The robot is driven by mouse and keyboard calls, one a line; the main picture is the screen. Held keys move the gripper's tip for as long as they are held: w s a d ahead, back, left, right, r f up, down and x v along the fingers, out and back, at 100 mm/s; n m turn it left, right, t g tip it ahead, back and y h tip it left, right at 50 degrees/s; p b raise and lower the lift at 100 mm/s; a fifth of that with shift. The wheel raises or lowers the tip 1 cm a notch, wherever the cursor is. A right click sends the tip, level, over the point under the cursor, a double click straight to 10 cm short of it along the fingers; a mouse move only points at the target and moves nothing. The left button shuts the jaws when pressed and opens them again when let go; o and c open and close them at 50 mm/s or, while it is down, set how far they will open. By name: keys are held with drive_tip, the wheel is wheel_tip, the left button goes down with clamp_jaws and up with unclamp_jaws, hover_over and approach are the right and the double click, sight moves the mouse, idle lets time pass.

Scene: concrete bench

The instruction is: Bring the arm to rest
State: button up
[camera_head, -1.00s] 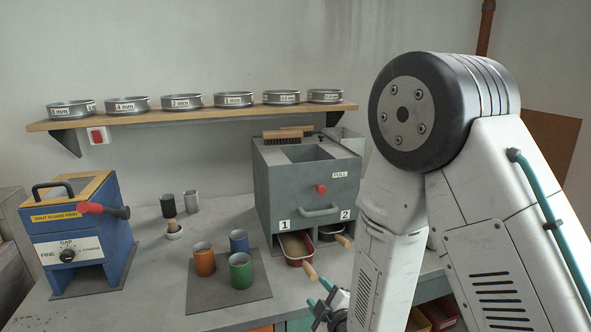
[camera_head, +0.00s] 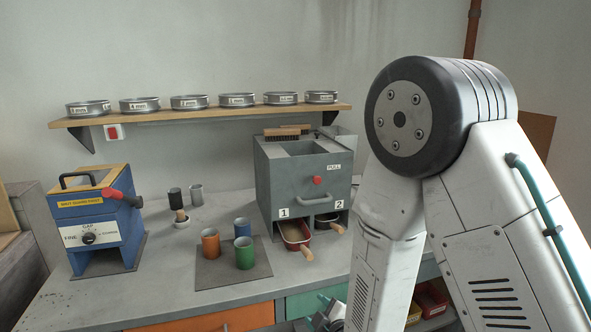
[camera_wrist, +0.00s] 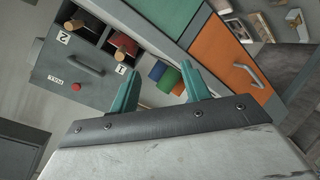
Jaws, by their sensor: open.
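My arm rises on the right of the head view, its bend high and its far end low in front of the bench (camera_head: 180,282). My gripper (camera_head: 324,318) shows only in part at the bottom edge there. In the wrist view my gripper (camera_wrist: 160,84) has its two teal fingers spread, with nothing between them. The cups, the drawers and the grey box lie beyond the fingers, apart from them.
A grey box (camera_head: 276,190) labelled 1 and 2 holds a red pan (camera_head: 292,232) and a dark pan. Orange (camera_head: 210,256), blue (camera_head: 242,227) and green (camera_head: 245,254) cups stand on a mat. A blue machine (camera_head: 97,210) stands left. Sieves line a shelf (camera_head: 220,113).

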drive_tip(key=s+d+f+m+g+h, duration=0.2)
drive_tip(key=s+f+g, duration=0.2)
drive_tip(key=f, duration=0.1)
drive_tip(key=s+d+r+m+g+h, duration=0.1)
drive_tip(key=s+d+r+m+g, duration=0.2)
drive_tip(key=s+g, duration=0.1)
drive_tip(key=s+d+r+m+g, duration=0.1)
drive_tip(key=s+d+r+m, duration=0.2)
drive_tip(key=r, duration=0.6)
drive_tip(key=s+d+r+m+g+h, duration=0.1)
drive_tip(key=s+d+r+m, duration=0.2)
drive_tip(key=s+d+r, duration=0.4)
drive_tip(key=s+d+r+m+g, duration=0.1)
drive_tip(key=s+d+r+m, duration=0.2)
drive_tip(key=s+d+r, duration=0.3)
drive_tip(key=s+r, duration=0.3)
drive_tip(key=r, duration=0.2)
drive_tip(key=shift+s+r+h, duration=0.4)
